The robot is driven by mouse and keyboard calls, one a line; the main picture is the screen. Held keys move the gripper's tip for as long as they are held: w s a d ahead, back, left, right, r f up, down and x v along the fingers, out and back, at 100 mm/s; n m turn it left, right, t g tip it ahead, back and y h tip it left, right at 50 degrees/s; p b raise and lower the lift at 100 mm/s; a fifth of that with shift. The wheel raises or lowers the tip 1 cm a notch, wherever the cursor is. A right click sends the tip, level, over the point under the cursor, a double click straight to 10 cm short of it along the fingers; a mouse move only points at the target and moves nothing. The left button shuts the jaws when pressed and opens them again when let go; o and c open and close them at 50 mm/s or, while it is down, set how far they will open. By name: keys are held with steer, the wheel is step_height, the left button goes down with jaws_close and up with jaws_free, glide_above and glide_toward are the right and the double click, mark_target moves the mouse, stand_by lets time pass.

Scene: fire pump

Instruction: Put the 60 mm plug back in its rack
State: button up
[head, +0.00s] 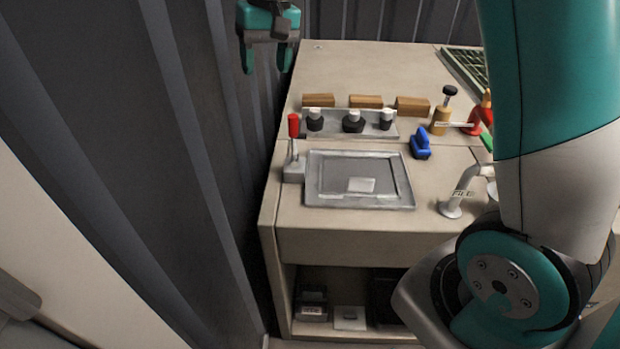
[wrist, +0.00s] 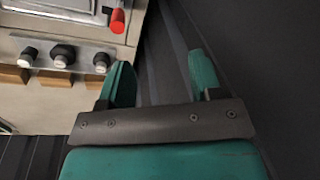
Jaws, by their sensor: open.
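Three black plugs with pale tops stand at a grey rack (head: 335,127): a left plug (head: 315,119), a middle plug (head: 352,121) and a right plug (head: 386,119). No size marks are readable, so I cannot tell which is the 60 mm one. The wrist view also shows the rack (wrist: 82,47) with the three plugs. My gripper (head: 265,68) is open and empty, high at the left, beyond the bench's left edge and beside the dark wall. In the wrist view its two green fingers (wrist: 160,80) stand apart with only dark wall between them.
A red-handled lever (head: 294,127) stands left of a grey framed panel (head: 359,180) in front of the rack. Wooden blocks (head: 366,101) lie behind it. A blue-handled item (head: 420,143), a brass-coloured post (head: 441,119) and a pale pipe (head: 462,190) stand right. The bench's back is mostly clear.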

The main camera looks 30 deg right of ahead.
steer(key=s+a+f+n+y, duration=0.1)
steer(key=s+a+n, duration=0.1)
steer(key=s, duration=0.7)
steer(key=s+a+n, duration=0.3)
steer(key=s, duration=0.7)
steer(key=s+a+f+n+y, duration=0.1)
steer(key=s+a+n, duration=0.2)
steer(key=s, duration=0.7)
steer(key=shift+s+a+f+g+y, duration=0.25)
steer(key=shift+f+g+y, duration=0.05)
steer(key=shift+g, duration=0.1)
steer(key=shift+r, duration=0.1)
